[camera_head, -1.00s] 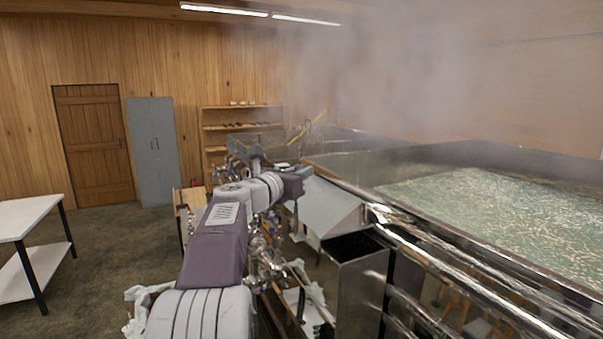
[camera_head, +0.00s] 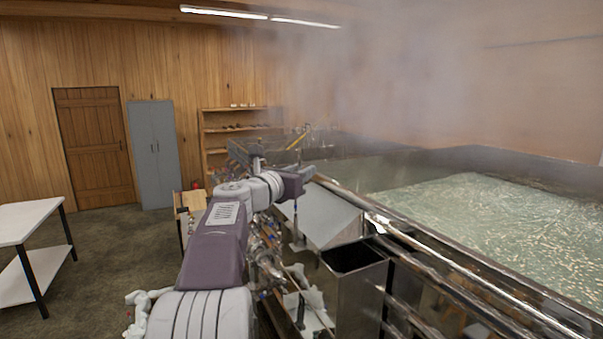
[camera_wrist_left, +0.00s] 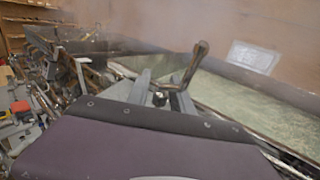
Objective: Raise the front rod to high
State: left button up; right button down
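A bronze-brown rod with a bent top (camera_wrist_left: 195,62) stands up just ahead of my left gripper in the left wrist view. My left gripper (camera_wrist_left: 161,94) has its two grey fingers apart, and the rod's lower part is close to the right finger. I cannot tell whether they touch. In the head view my left arm reaches forward along the evaporator's near side, and its fingertips cannot be made out there. I cannot identify the front rod surely in the head view. My right gripper is not in view.
The steaming evaporator pan (camera_head: 430,255) fills the right side, with metal rails along its edge. An open metal box (camera_head: 358,290) stands close right of my arm. A white table (camera_head: 25,222) is at the left. Open floor lies between table and arm.

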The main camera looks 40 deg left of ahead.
pick_arm(q)
jog(key=s+d+b, duration=0.1)
jog(key=s+b, duration=0.2)
jog(key=s, duration=0.6)
jog(key=shift+w+f, duration=0.1)
